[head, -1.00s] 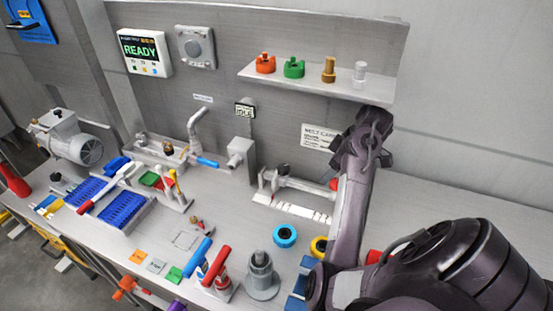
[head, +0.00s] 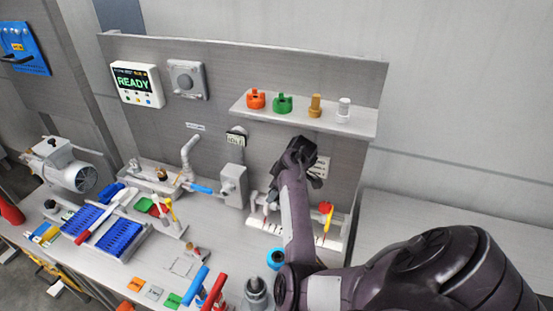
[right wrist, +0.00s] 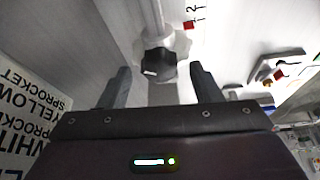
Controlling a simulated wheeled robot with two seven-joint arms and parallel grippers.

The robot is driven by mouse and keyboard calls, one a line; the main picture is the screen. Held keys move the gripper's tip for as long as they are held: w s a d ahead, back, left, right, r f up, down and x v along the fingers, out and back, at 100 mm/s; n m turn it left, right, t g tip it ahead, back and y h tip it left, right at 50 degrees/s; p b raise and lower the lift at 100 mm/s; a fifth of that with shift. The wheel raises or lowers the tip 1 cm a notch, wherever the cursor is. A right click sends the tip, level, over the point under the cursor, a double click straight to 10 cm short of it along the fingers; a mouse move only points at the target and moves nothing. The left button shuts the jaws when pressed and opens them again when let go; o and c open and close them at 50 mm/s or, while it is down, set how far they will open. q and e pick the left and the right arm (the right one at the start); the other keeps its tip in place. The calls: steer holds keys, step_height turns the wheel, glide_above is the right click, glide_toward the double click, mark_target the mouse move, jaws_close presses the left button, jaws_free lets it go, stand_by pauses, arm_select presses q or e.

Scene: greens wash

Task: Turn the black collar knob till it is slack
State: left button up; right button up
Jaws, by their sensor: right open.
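The black collar knob (right wrist: 158,66) shows in the right wrist view, on a pale round collar (right wrist: 168,45) with a grey rod. A small white mark is on its face. My right gripper (right wrist: 161,78) is open, with one finger to each side of the knob in the picture. The fingers appear apart from it; I cannot tell the exact depth gap. In the head view my right gripper (head: 292,163) is over the pale fixture (head: 262,226) at the back panel and hides the knob. My left gripper is not in view.
A shelf (head: 300,118) with orange, green, brown and white parts is above my right gripper. A sign (right wrist: 30,110) is on the panel beside it. A grey valve box (head: 233,185) stands left of the fixture. The bench at right is clear.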

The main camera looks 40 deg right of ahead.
steer(key=shift+f, duration=0.15)
steer(key=c, duration=1)
steer(key=m+h+p, duration=0.2)
steer(key=m, duration=0.3)
steer(key=shift+a+p, duration=0.15)
steer(key=shift+p, duration=0.25)
steer(key=shift+m+h, duration=0.5)
steer(key=shift+m, duration=0.7)
steer(key=shift+w+a+m+h, duration=0.15)
steer(key=shift+m+h, duration=0.45)
steer(key=shift+m, duration=1)
steer(key=shift+g, duration=0.3)
